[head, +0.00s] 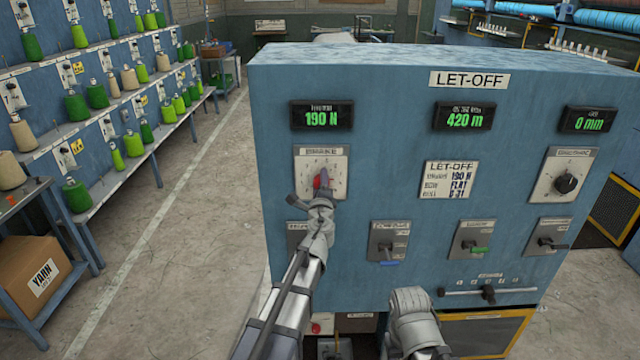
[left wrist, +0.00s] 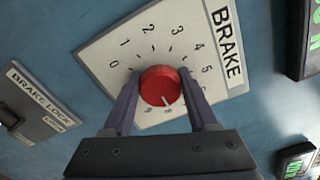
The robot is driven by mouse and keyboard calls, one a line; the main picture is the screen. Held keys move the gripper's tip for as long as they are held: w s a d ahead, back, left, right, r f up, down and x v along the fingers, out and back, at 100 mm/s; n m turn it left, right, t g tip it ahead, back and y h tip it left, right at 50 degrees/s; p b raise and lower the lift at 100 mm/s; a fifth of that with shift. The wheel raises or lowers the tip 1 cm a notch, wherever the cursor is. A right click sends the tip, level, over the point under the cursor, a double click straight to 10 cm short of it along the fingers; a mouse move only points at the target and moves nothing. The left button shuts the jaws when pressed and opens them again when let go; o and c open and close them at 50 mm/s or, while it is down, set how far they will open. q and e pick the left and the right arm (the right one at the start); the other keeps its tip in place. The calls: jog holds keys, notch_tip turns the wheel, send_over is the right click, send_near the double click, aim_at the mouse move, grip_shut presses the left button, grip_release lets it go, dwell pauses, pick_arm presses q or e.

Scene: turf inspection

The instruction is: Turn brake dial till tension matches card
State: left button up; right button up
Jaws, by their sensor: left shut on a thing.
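The red brake dial (left wrist: 162,88) sits on a pale numbered plate marked BRAKE (left wrist: 112,58). My left gripper (left wrist: 160,92) is shut on the dial, one finger at each side. The dial's white mark points to the low-numbered plate's bottom side in the left wrist view, among partly legible numerals. In the head view the left gripper (head: 322,184) hides part of the dial. The green tension display (head: 321,117) reads 190 N. The LET-OFF card (head: 448,180) also shows 190 N on its top line. Only a grey part of my right arm shows; its fingers do not.
The blue panel (head: 400,88) carries a 420 m display (head: 465,118), a 0 mm display (head: 588,120), a black knob (head: 566,183) and several small levers. A brake lock switch (left wrist: 12,117) lies close to the dial. Yarn racks stand left, beyond open floor (head: 190,240).

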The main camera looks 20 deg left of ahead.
dwell(0.5)
pick_arm(q)
jog(key=o, duration=1.4)
jog(key=v, duration=0.8)
